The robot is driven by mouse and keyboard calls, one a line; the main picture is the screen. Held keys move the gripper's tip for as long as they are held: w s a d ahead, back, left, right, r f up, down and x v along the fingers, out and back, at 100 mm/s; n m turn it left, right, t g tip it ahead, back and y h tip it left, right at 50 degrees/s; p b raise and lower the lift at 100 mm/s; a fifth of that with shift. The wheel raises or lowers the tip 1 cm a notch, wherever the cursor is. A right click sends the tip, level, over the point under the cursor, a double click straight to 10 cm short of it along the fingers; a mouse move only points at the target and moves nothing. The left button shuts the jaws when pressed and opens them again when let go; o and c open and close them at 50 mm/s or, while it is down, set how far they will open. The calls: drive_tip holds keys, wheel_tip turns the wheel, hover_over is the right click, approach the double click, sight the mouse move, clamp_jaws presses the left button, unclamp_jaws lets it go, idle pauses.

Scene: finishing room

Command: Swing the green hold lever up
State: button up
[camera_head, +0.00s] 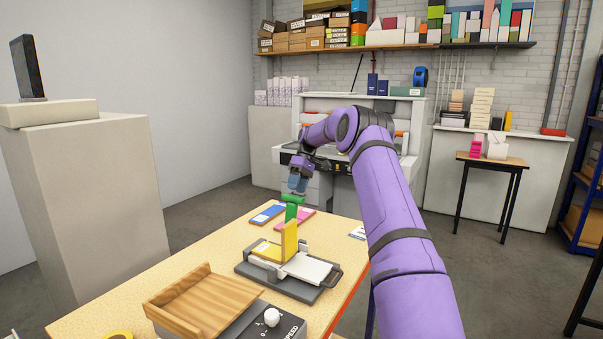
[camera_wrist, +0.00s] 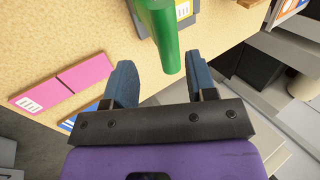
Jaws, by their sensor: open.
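The green hold lever (camera_head: 292,199) stands on a small dark-based device (camera_head: 320,290) on the table, behind an upright yellow plate (camera_head: 290,241). My gripper (camera_head: 298,184) is just above and behind the lever's green top. In the wrist view the lever (camera_wrist: 165,38) comes down from the top edge, and its rounded end lies between the two blue fingertips of my gripper (camera_wrist: 161,68). The fingers are apart, with a visible gap on both sides of the lever. The lever's lower part is partly hidden by the yellow plate.
A wooden tray (camera_head: 205,302) and a dark box with a white knob (camera_head: 272,317) are at the table's front. Pink (camera_wrist: 86,72) and blue (camera_head: 268,213) flat pieces lie beyond the device. The speckled table (camera_head: 130,295) is clear on the left.

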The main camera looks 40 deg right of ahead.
drive_tip(key=v, duration=0.7)
drive_tip(key=shift+d+r, duration=0.2)
drive_tip(key=shift+r, duration=0.05)
idle(0.3)
